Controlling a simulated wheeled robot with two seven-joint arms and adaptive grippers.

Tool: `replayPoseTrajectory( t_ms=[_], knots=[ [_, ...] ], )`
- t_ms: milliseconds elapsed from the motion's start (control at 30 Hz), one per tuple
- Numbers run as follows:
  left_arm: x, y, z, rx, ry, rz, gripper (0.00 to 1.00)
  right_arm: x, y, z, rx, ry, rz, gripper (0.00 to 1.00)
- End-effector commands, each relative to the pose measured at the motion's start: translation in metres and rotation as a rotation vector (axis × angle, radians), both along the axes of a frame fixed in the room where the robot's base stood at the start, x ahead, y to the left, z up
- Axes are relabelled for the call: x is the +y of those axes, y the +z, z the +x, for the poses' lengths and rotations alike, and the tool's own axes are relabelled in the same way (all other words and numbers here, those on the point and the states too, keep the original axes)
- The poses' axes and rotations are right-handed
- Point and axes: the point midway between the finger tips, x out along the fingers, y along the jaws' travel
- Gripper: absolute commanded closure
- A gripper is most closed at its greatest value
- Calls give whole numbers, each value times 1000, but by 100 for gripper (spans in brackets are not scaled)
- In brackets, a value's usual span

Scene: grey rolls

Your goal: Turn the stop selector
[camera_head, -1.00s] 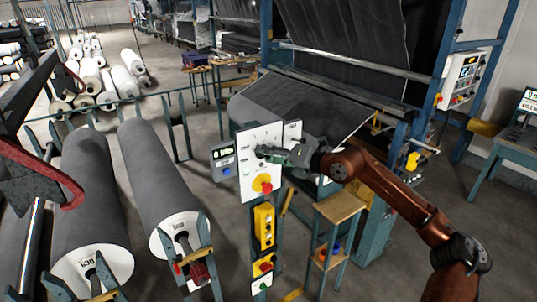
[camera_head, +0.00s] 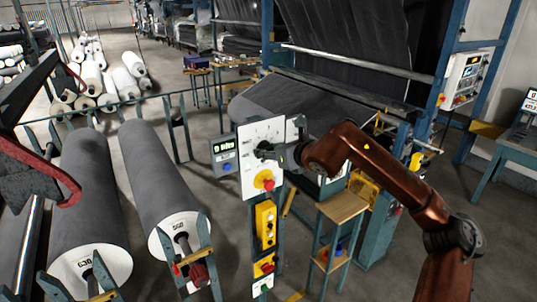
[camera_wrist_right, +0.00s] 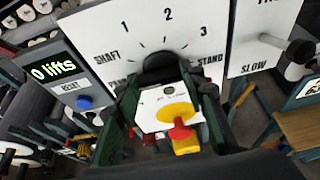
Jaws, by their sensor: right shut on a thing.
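The stop selector (camera_wrist_right: 162,63) is a dark round knob on a white upright panel (camera_head: 252,135). Printed marks 1, 2 and 3 and the words SHAFT and STAND surround it in the right wrist view. My right gripper (camera_head: 270,152) is at the panel front in the head view. In the wrist view, its dark green fingers are on both sides of the knob, shut on it. The fingers hide part of the knob, so its pointer cannot be read. My left gripper is not in view.
A red button on a yellow disc (camera_head: 264,180) sits just below on the panel. A grey counter box (camera_head: 224,157) with a blue button stands left. A SLOW panel with a lever (camera_wrist_right: 292,53) is right.

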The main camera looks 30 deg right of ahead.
Motion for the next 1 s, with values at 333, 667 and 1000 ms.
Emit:
replayPoseTrajectory(
  t_ms=[333, 667, 1000],
  knots=[
    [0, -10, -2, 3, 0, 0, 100, 1, -2, 0, -10, 0, -155, 87],
    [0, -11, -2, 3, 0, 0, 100, 1, -2, 0, -12, 2, -189, 87],
    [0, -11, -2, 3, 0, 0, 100, 1, -3, 0, -12, 1, -189, 57]
  ],
)
